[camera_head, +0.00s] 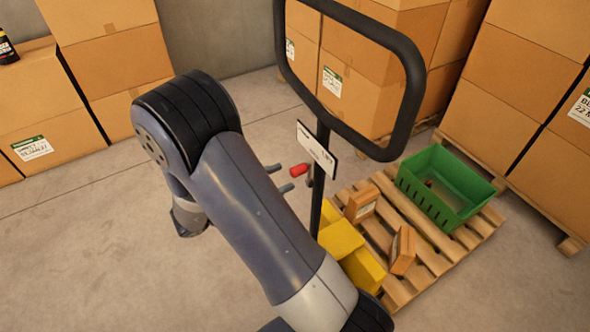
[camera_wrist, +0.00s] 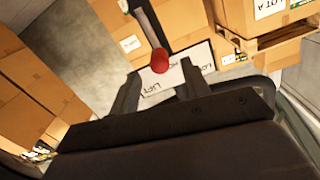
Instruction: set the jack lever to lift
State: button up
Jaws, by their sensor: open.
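The red-tipped jack lever (camera_head: 299,170) sticks out from the dark handle post of a yellow pallet jack (camera_head: 347,243). A white label plate (camera_head: 316,150) sits on the post just above the lever. In the wrist view the red knob (camera_wrist: 160,61) shows beyond and between my fingertips, in front of the label plate (camera_wrist: 199,63), which reads LIFT at one part and has other words partly hidden. My gripper (camera_head: 280,178) is open, its two fingers just left of the red knob in the head view. It also shows in the wrist view (camera_wrist: 158,82). I cannot tell whether a finger touches the knob.
The black loop handle (camera_head: 411,95) rises above the lever. A wooden pallet (camera_head: 426,254) at right carries a green crate (camera_head: 445,186) and small boxes (camera_head: 402,250). Stacked cartons (camera_head: 113,57) stand along the back and sides. The floor at left is clear.

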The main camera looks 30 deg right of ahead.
aim_at(291, 174)
jog(key=shift+d, duration=2.55)
jog(key=shift+c, duration=0.4)
grip_shut()
